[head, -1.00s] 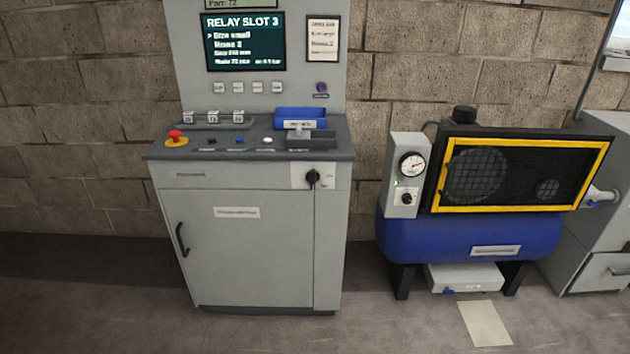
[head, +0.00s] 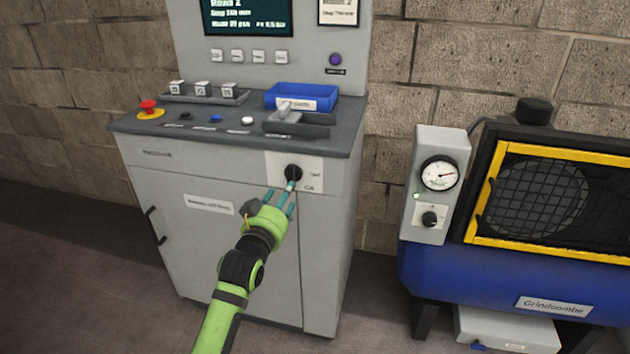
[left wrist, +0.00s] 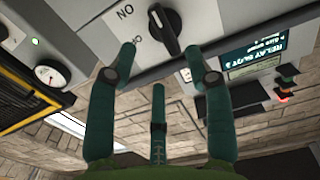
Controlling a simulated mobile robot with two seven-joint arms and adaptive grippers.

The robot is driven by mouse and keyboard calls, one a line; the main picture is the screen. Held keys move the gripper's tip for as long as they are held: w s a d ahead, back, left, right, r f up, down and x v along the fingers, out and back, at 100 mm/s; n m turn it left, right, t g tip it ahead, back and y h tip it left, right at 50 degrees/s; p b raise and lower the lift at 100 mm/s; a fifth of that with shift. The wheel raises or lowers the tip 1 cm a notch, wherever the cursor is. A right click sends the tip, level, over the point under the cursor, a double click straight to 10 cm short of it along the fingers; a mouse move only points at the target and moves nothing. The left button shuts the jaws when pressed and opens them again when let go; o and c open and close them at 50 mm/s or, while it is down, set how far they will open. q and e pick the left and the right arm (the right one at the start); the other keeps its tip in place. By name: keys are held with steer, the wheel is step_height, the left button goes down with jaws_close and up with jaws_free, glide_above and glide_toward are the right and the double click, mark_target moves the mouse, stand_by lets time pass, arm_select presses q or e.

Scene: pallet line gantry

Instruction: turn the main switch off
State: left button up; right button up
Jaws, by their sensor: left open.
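The main switch is a black rotary knob (head: 294,172) on a pale plate at the upper right of the grey cabinet's front. It shows large at the top of the left wrist view (left wrist: 166,30), with ON and OFF lettering to its left. Which mark it points at I cannot tell. My left gripper (head: 282,195), green with teal fingers, is just below and in front of the knob. In the left wrist view its open fingers (left wrist: 164,62) spread either side of the knob's lower end, with no clear contact. My right gripper is not in view.
The console top (head: 350,112) carries a red emergency button (head: 149,106), small buttons, a lever and a blue bin (head: 301,95). A blue compressor (head: 450,274) with a gauge box (head: 437,150) stands to the right, across a narrow gap. A cabinet door handle (head: 155,226) is at left.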

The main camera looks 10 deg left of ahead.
mark_target(291, 177)
arm_select(q)
steer(key=shift+w+r, duration=0.25)
steer(key=shift+w, duration=1.45)
steer(key=shift+w+r, duration=0.2)
steer(key=shift+w, duration=1.45)
jaws_close()
